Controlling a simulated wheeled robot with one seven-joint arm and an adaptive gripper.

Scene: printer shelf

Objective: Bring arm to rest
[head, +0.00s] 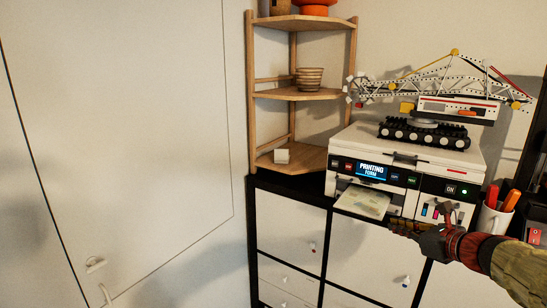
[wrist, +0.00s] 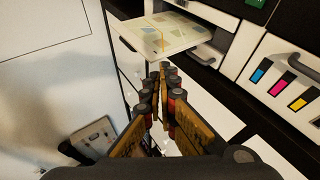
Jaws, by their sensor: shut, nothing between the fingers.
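My gripper (head: 402,228) is in front of the printer's lower front, just right of the paper sheet. My forearm reaches in from the right edge of the head view. In the wrist view my gripper (wrist: 163,72) has its fingers together and empty, pointing toward the printer. The printer (head: 455,157) stands on the black-topped cabinet, and its screen reads "PRINTING FORM". A printed sheet (head: 362,201) sticks out of its front slot. The sheet also shows in the wrist view (wrist: 150,34), just beyond the fingertips. I cannot tell whether the fingertips touch it.
A toy crane (head: 440,90) stands on the printer. A wooden corner shelf (head: 300,94) with bowls (head: 309,78) is to the left. A pen cup (head: 492,222) stands right of the printer. White cabinet doors (head: 288,225) are below. A white door or wall panel fills the left.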

